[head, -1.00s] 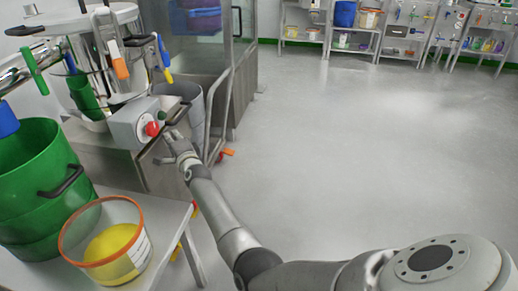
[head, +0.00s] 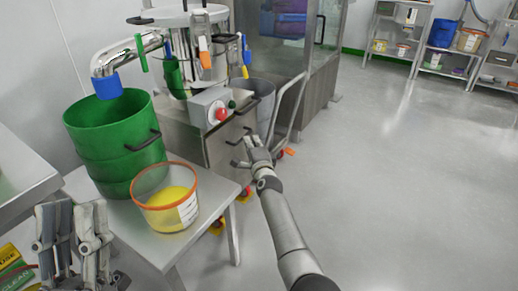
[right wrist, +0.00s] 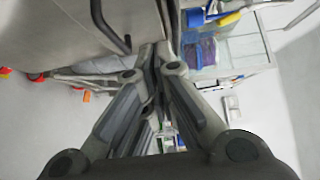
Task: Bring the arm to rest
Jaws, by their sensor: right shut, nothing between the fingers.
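My right arm reaches forward from the bottom of the head view. Its right gripper (head: 248,148) is shut and empty, beside the black handle on the steel machine cabinet (head: 228,146) and below the control box. I cannot tell whether it touches the handle. The right wrist view shows its fingers (right wrist: 155,55) together at the tips, with nothing between them. My left gripper (head: 75,222) is at the lower left of the head view, fingers upward and apart, open and empty, in front of the table.
A control box (head: 203,106) with a red button (head: 221,114) is on the machine. A green drum (head: 112,140) and an orange-rimmed tub of yellow material (head: 163,217) stand on a steel table (head: 215,205). A trolley frame (head: 290,105) is behind my right gripper. The floor at right (head: 400,180) is clear.

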